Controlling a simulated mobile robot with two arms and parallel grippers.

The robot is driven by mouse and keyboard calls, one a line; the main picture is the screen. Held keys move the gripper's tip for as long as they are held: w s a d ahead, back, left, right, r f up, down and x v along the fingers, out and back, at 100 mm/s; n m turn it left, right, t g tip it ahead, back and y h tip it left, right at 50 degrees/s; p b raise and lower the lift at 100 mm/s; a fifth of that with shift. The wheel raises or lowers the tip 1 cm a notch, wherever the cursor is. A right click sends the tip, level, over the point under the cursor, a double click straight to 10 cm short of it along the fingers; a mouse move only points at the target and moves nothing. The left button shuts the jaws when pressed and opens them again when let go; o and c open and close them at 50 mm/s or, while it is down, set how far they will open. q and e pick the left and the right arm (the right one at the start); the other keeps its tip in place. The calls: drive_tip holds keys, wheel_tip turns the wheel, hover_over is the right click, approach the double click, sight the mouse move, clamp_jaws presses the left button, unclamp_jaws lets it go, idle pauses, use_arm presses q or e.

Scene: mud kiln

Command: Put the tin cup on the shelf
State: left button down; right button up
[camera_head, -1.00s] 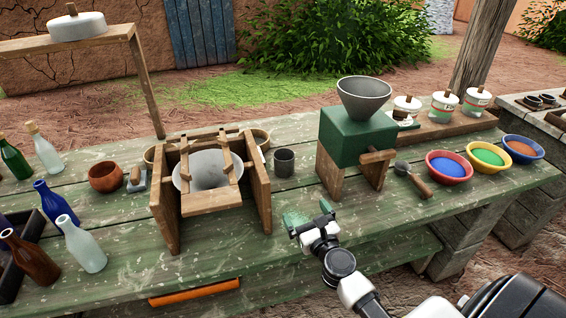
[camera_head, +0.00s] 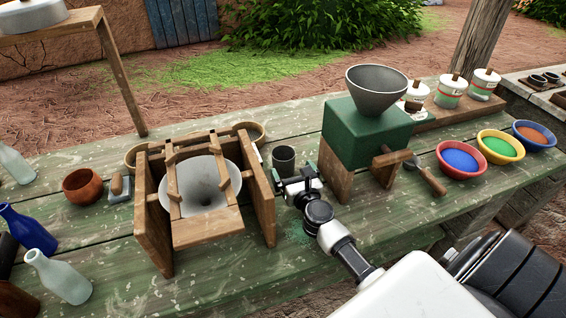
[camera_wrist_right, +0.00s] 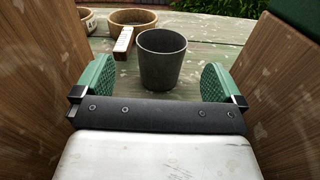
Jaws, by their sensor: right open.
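The tin cup (camera_head: 284,159), dark grey and upright, stands on the green table between the wooden frame with the white funnel and the green grinder. My right gripper (camera_head: 294,172) is open just in front of it. In the right wrist view the tin cup (camera_wrist_right: 162,62) stands straight ahead, roughly centred between the two green fingers, mostly beyond their tips. The fingers look apart from it. A raised wooden shelf (camera_head: 85,20) on a post is at the upper left, with a white lidded pot on top. My left gripper is not in view.
The wooden frame (camera_head: 262,205) and the grinder (camera_head: 350,140) stand close on either side of my right gripper. A wooden bowl (camera_head: 82,184) and bottles are at left. Bowls of coloured powder (camera_head: 461,160) and lidded tins on a low wooden riser (camera_head: 455,115) are at right.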

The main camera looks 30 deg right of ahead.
sight(287, 164)
drive_tip(key=shift+w+d, duration=0.1)
drive_tip(key=shift+w, duration=0.35)
drive_tip(key=w, duration=0.1)
drive_tip(key=w+d+f+b, duration=0.1)
drive_tip(key=w, duration=0.3)
drive_tip(key=shift+w+d+f+b, duration=0.1)
drive_tip(key=shift+d+f+b, duration=0.2)
drive_tip(key=shift+b, duration=0.1)
drive_tip(key=shift+r, duration=0.1)
drive_tip(key=shift+c, duration=0.7)
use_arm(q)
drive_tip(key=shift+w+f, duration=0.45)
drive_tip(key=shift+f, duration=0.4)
use_arm(e)
drive_tip(key=c, duration=0.9)
